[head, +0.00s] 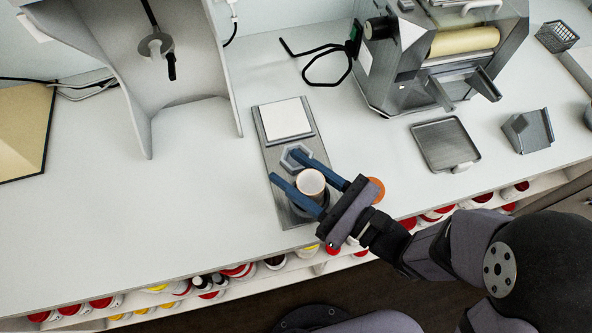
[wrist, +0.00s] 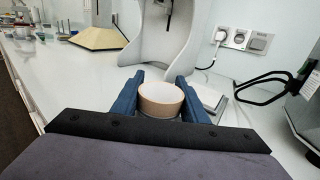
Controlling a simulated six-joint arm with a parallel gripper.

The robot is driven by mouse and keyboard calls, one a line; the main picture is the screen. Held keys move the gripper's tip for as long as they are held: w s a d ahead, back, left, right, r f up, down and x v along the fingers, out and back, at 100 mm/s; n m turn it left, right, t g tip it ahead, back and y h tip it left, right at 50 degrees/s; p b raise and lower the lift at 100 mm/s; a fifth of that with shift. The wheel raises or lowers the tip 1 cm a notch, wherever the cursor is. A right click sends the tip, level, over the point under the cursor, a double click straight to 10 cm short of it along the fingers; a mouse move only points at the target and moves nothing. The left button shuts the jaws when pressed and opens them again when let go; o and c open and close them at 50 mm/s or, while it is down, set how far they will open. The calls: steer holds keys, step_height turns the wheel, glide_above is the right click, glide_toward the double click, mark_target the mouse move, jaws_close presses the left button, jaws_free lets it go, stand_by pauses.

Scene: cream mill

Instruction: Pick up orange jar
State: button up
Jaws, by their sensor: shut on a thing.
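My gripper (head: 283,165) has its two blue fingers closed around the sides of a small round jar (head: 311,182) with a pale peach wall and a whitish top. In the wrist view, the jar (wrist: 160,98) sits between the fingers (wrist: 161,88), upright or nearly so. In the head view, the jar is over the near end of a grey metal plate (head: 273,160). I cannot tell its height above the plate. An orange round thing (head: 377,187) shows beside my gripper's body, partly hidden by it.
A white square pad (head: 286,118) and a grey hexagonal piece (head: 296,155) are on the plate. A roller machine (head: 440,55), a grey tray (head: 445,144) and a small stand (head: 528,131) are to the right. A tall grey stand (head: 180,70) is at the left. Red-lidded jars (head: 240,270) line the shelf below.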

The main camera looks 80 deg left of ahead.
step_height(320, 180, up, 9)
stand_by(0.6)
